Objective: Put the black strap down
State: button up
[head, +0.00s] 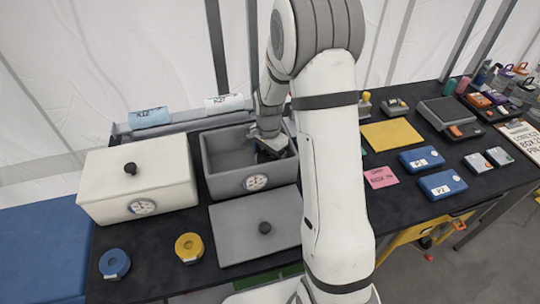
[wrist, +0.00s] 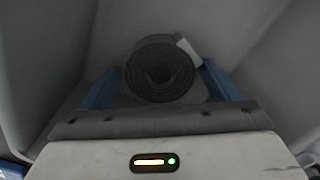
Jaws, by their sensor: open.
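The black strap (wrist: 160,70) is a rolled coil with a pale tag at its upper right. It shows in the wrist view inside the open grey box (head: 217,180). My gripper (wrist: 161,86) is open, with one blue finger on each side of the coil. A gap seems to show between the coil and the right finger; contact at the left is unclear. In the head view my gripper (head: 271,146) reaches down into the grey box, and the strap is mostly hidden there. Whether the coil rests fully on the box floor is hard to tell.
The grey lid (head: 245,243) lies in front of the box. A closed white box (head: 110,185) stands at its left. Blue (head: 114,264) and yellow (head: 189,247) rings lie in front. Rolls (head: 149,118) lie behind. Blue cases (head: 421,158) and a yellow mat (head: 391,135) are right.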

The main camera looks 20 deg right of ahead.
aim_at(269, 156)
jog(key=shift+r, duration=0.1)
notch_tip(269, 156, up, 12)
jog(key=b, duration=0.1)
jog(key=s+r+n+t, duration=0.1)
jog(key=s+r+n, duration=0.1)
jog(key=s+n, duration=0.2)
jog(key=s+a+r+n+t, duration=0.1)
jog(key=s+r+n, duration=0.2)
jog(key=s, duration=0.8)
jog(key=s+r+n+t, duration=0.1)
jog(key=s+r+n, duration=0.2)
jog(key=s, duration=0.5)
jog(key=shift+a+n, duration=0.4)
jog(key=shift+n, duration=0.5)
